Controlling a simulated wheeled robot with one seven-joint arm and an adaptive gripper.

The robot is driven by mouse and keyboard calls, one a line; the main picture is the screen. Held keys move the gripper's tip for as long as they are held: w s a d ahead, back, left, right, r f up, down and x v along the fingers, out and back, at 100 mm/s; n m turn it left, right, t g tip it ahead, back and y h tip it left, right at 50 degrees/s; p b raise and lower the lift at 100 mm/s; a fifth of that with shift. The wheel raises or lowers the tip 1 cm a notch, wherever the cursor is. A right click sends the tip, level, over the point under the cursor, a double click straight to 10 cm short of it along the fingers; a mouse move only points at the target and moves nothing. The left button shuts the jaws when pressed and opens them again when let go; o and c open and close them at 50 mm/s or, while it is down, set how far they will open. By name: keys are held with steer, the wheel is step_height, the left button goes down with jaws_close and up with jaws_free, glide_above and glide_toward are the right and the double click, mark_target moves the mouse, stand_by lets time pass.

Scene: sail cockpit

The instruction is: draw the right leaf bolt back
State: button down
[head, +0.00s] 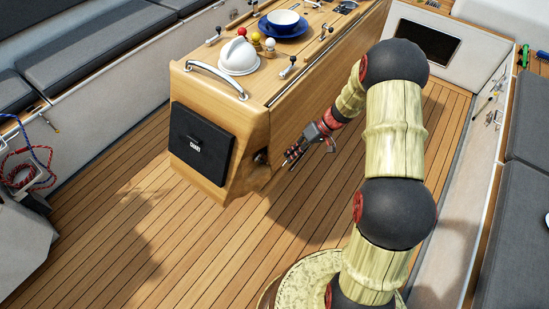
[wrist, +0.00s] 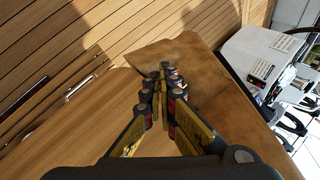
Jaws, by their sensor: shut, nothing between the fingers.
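The wooden cockpit table (head: 225,145) stands in the middle of the head view. Small metal fittings with pale knobs sit on its top: one near the right edge (head: 288,67), one near the left edge (head: 214,37) and one farther back on the right (head: 324,32). The near right one looks like the right leaf bolt, but its bolt position is too small to tell. My gripper (head: 290,158) is shut and empty, low beside the table's right side, below the top and apart from that fitting. In the wrist view its closed fingers (wrist: 160,75) point toward brown wood.
A white domed cover (head: 239,57), a metal grab rail (head: 216,79) and a blue plate with a white bowl (head: 283,20) are on the tabletop. A dark round fitting (head: 262,157) is on the table end. Teak floor (head: 130,235) is clear in front; cushioned benches flank it.

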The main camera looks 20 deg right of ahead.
mark_target(273, 158)
steer(key=shift+w+r+n+t, duration=0.25)
steer(key=shift+w+r+n, duration=0.2)
steer(key=shift+w+n, duration=0.5)
steer(key=shift+w+r+n+t, duration=0.25)
steer(key=shift+w+r+n, duration=0.3)
steer(key=shift+n, duration=0.7)
steer(key=shift+f, duration=0.1)
steer(key=shift+f, duration=0.1)
steer(key=b+x, duration=0.3)
steer(key=x, duration=0.6)
steer(key=shift+w+a+f, duration=0.1)
steer(key=shift+a+f, duration=0.15)
steer(key=shift+a, duration=0.05)
steer(key=shift+a, duration=0.1)
